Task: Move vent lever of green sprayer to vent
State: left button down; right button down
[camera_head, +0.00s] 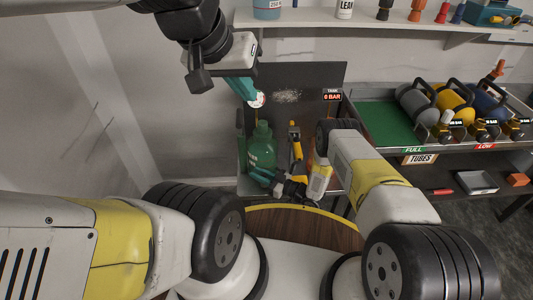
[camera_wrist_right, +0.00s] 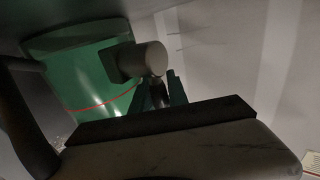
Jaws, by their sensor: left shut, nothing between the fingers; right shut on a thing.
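The green sprayer (camera_head: 261,152) stands upright in the bay at the centre of the head view, with a white label on its front. My right gripper (camera_head: 260,177) is low at the sprayer's front. In the right wrist view its fingers (camera_wrist_right: 158,92) are shut on a small dark piece, apparently the vent lever, just below a pale grey cylinder (camera_wrist_right: 142,62) on the green body (camera_wrist_right: 75,75). The lever's exact position cannot be told. My left gripper (camera_head: 246,88) is shut and empty above the sprayer, close to a round white-faced gauge (camera_head: 257,100).
A dark back panel (camera_head: 308,78) carries a display (camera_head: 332,97) reading 0 BAR. A yellow and black tool (camera_head: 295,140) stands right of the sprayer. A rack with grey (camera_head: 416,103), yellow (camera_head: 453,103) and blue tanks is at the right. A shelf (camera_head: 330,18) runs above.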

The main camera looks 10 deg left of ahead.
jog(key=shift+a, duration=0.1)
jog(key=shift+s+a+f+n+g+h, duration=0.15)
jog(key=shift+a+n+g+h, duration=0.1)
jog(key=shift+n+h, duration=0.25)
jog(key=shift+a+f+n+g+h, duration=0.1)
jog(key=shift+a+n+g+h, duration=0.15)
jog(key=shift+h, duration=0.45)
jog(key=shift+s+a+f+n+h, duration=0.15)
jog(key=shift+f+n+h, duration=0.15)
jog(key=shift+h, duration=0.25)
jog(key=shift+w+a+f+n+h, duration=0.15)
jog(key=shift+n+h, duration=0.2)
jog(key=shift+h, duration=0.2)
jog(key=h, duration=0.1)
jog(key=f+n+h, duration=0.1)
jog(key=h, duration=0.1)
jog(key=shift+s+a+f, duration=0.2)
jog(key=shift+a, duration=0.1)
jog(key=shift+f+n+t+h, duration=0.3)
jog(key=shift+f+n+h, duration=0.35)
jog(key=shift+h, duration=0.65)
jog(key=shift+f, duration=0.1)
jog(key=c, duration=1.6)
grip_release()
